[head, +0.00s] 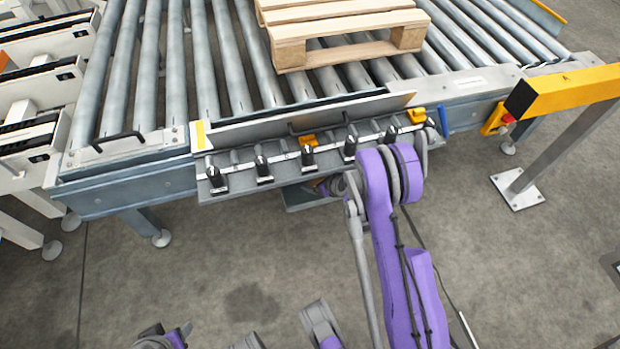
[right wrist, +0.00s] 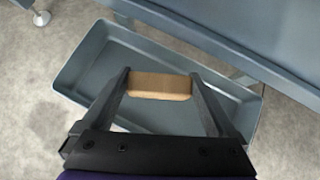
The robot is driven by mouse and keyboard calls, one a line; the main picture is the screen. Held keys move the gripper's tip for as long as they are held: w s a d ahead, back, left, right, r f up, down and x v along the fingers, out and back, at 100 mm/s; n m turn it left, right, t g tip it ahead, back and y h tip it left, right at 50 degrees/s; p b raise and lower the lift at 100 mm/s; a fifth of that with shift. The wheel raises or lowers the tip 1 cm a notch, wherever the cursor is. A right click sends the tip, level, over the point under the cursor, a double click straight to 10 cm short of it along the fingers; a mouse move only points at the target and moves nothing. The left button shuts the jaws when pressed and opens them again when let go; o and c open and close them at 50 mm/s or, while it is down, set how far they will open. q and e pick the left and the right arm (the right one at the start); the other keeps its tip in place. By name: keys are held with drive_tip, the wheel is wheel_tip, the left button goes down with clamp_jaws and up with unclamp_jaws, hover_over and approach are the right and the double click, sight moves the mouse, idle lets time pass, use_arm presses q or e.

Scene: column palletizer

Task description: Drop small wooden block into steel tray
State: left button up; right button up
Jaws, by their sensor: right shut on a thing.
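The small wooden block (right wrist: 162,87) shows in the right wrist view as a tan piece between my right gripper's two dark fingers (right wrist: 160,80). My right gripper is shut on it. The steel tray (right wrist: 95,72) is a long grey open box below the block, and its bare floor shows around the fingers. The block appears over the tray's inside; its height above the floor is hard to judge. In the head view the tray (head: 298,203) shows only partly under the conveyor's front edge, and my right gripper is mostly hidden there behind my purple arm. My left gripper is not clearly visible.
A roller conveyor (head: 190,70) carries a wooden pallet (head: 340,22) at the top. A shelf with black clamps (head: 308,156) juts out along its front edge, above the tray. A yellow rail on a post (head: 570,90) stands at right. The concrete floor (head: 240,255) in front is clear.

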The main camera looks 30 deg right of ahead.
drive_tip(key=shift+s+d+f, duration=0.1)
drive_tip(key=shift+s+d, duration=0.15)
drive_tip(key=shift+d, duration=0.1)
drive_tip(key=shift+a, duration=0.1)
use_arm(q)
drive_tip(key=shift+s+d, duration=0.35)
use_arm(e)
drive_tip(key=shift+f, duration=0.6)
drive_tip(key=o, duration=1.1)
